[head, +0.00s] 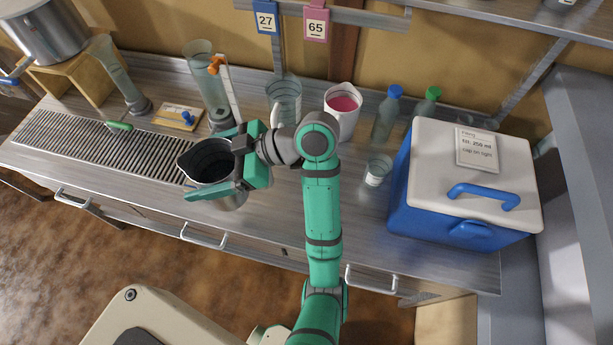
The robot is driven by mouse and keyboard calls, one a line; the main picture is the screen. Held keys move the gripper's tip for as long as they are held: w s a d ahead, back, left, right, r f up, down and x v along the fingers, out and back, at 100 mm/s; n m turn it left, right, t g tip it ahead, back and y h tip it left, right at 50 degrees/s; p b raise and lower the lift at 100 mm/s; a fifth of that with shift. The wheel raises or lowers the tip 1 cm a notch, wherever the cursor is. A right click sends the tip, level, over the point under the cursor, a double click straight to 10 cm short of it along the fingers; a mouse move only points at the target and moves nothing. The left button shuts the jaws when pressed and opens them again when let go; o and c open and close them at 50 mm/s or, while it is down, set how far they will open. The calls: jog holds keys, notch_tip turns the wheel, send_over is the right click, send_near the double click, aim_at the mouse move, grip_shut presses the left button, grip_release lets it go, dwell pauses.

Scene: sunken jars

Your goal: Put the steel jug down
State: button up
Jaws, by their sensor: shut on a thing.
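The steel jug (231,200) is a grey metal vessel with a dark inside and a spout toward the left. My gripper (214,166) is shut on the jug, with one green finger on its near side and the other on its far side. The jug is near the front edge of the steel worktop (300,208), just right of the slatted drain grate (95,146). It looks roughly upright. I cannot tell whether its base touches the worktop. My gripper hides part of its right side.
Behind the jug stand a tall glass cylinder (205,85), a clear jug (285,98) and a white container of pink liquid (342,108). A small glass (377,172), two capped bottles (387,115) and a blue cooler (455,215) are right. A green-handled tool (119,126) lies on the grate.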

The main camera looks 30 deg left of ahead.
jog(key=shift+w, duration=0.3)
jog(key=w+d+f, duration=0.2)
jog(key=w+f, duration=0.4)
jog(key=w+d+f, duration=0.3)
jog(key=w+f, duration=0.3)
jog(key=shift+w+d+f, duration=0.15)
jog(key=shift+d+f, duration=0.1)
jog(key=shift+f, duration=0.25)
jog(key=o, duration=1.8)
jog(key=shift+o, duration=0.2)
jog(key=v, duration=0.7)
jog(key=shift+w, duration=0.3)
jog(key=shift+d, duration=0.2)
